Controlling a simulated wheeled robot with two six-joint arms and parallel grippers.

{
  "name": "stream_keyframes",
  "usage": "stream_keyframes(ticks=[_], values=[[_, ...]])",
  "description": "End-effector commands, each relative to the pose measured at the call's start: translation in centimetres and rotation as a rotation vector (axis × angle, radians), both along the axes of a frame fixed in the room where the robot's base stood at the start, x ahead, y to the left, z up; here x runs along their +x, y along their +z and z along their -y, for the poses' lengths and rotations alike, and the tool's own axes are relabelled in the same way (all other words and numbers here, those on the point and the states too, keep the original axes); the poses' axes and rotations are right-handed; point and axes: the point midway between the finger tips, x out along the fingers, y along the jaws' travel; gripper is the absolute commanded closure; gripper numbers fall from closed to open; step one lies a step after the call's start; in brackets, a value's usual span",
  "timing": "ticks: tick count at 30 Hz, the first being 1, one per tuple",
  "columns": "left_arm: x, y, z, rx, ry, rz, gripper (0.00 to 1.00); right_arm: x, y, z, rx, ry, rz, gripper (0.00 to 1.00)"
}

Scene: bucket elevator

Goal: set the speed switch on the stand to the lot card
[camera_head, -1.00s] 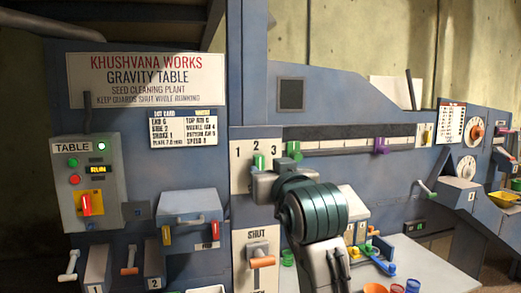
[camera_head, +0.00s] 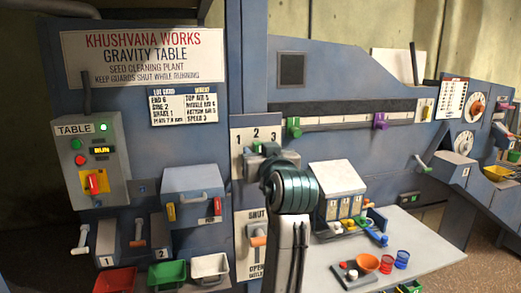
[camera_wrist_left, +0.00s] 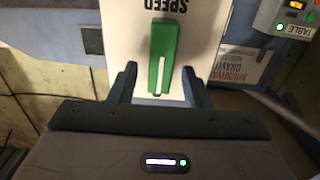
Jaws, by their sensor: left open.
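The speed switch is a green lever (camera_wrist_left: 163,55) with a white line, on a white panel marked SPEED, upside down in the left wrist view. In the head view this panel (camera_head: 240,137) carries the numbers 1, 2 and 3, and my gripper hides most of the switch. The lever's white line runs toward the bottom of the wrist view; no numbers show there. My left gripper (camera_head: 262,158) is open at the panel, its fingers on either side of the lever (camera_wrist_left: 158,84), apart from it. The lot card (camera_head: 184,106) seems to read SPEED 3, in small print. My right gripper is not in view.
A SHUT/OPEN plate with an orange-handled lever (camera_head: 257,241) lies just below. A green slider (camera_head: 293,127) is close to the right. A control box (camera_head: 88,160) stands left. A white table (camera_head: 335,262) with cups is lower right.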

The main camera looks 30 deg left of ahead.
Motion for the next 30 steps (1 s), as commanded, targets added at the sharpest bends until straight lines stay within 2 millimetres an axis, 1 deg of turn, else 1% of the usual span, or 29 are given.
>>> stream_keyframes(ticks=[7,11,12,14,23,30], values=[[0.0,0.0,0.0,0.000,0.000,0.000,0.56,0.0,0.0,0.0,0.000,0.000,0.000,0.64],[0.0,0.0,0.0,0.000,0.000,0.000,0.82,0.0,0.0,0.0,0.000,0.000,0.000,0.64],[0.0,0.0,0.0,0.000,0.000,0.000,0.90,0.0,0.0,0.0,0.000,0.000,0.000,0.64],[0.0,0.0,0.0,0.000,0.000,0.000,1.00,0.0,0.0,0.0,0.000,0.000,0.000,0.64],[0.1,0.1,0.0,0.020,0.000,-0.025,1.00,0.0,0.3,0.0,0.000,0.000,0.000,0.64],[0.3,0.2,0.2,0.104,0.001,-0.124,1.00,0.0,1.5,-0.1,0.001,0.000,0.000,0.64]])
